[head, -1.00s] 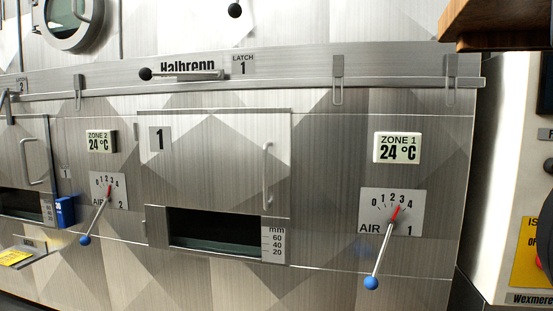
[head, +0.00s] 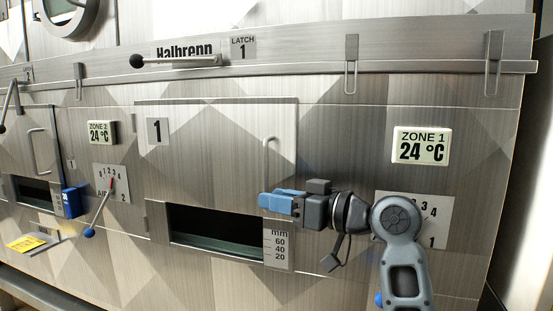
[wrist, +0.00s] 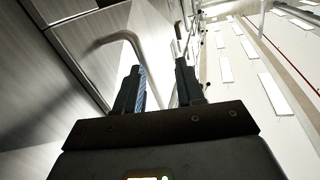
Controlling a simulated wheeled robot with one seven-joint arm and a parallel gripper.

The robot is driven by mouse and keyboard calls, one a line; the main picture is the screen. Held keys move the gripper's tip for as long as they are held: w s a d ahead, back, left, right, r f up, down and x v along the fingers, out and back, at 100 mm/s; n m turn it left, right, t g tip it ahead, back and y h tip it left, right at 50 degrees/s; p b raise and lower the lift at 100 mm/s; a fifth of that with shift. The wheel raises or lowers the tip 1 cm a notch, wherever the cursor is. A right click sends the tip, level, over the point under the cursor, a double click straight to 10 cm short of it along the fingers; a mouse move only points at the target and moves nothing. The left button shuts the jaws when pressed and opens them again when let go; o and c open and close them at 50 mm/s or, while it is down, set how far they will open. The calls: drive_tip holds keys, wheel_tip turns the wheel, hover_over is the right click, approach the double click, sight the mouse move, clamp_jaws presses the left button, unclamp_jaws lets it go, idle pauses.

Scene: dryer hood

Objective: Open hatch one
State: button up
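Hatch one (head: 215,130) is the metal door marked 1 in the head view; it sits flush with the machine front. Its upright bar handle (head: 266,155) is at the right side, and its lower part is hidden behind my gripper (head: 272,200). In the wrist view the handle (wrist: 133,43) curves out from the door and runs down near the left finger. My gripper (wrist: 160,78) has its fingers apart there, with the bar seemingly between them; I cannot tell contact. The latch 1 lever (head: 180,62) lies flat above the hatch, its black ball to the left.
A dark slot (head: 215,225) opens below the hatch panel, with a mm scale beside it. The zone 1 display (head: 421,147) and air dial 1 (head: 440,215) are to the right, the dial partly behind my arm. A blue box (head: 74,200) sits at the left.

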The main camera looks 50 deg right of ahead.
drive_tip(key=n+y, duration=0.1)
drive_tip(key=n, duration=0.1)
approach(258, 158)
drive_tip(key=a, duration=0.4)
drive_tip(key=shift+s+d+r, duration=0.2)
drive_tip(key=shift+d+r, duration=0.1)
drive_tip(key=shift+r, duration=0.2)
drive_tip(key=w, duration=0.2)
drive_tip(key=w+p, duration=0.1)
drive_tip(key=w, duration=0.2)
drive_tip(key=w+a, duration=0.1)
drive_tip(key=w, duration=0.1)
drive_tip(key=shift+w+a, duration=0.1)
drive_tip(key=shift+w, duration=0.15)
drive_tip(key=shift+f, duration=0.1)
clamp_jaws()
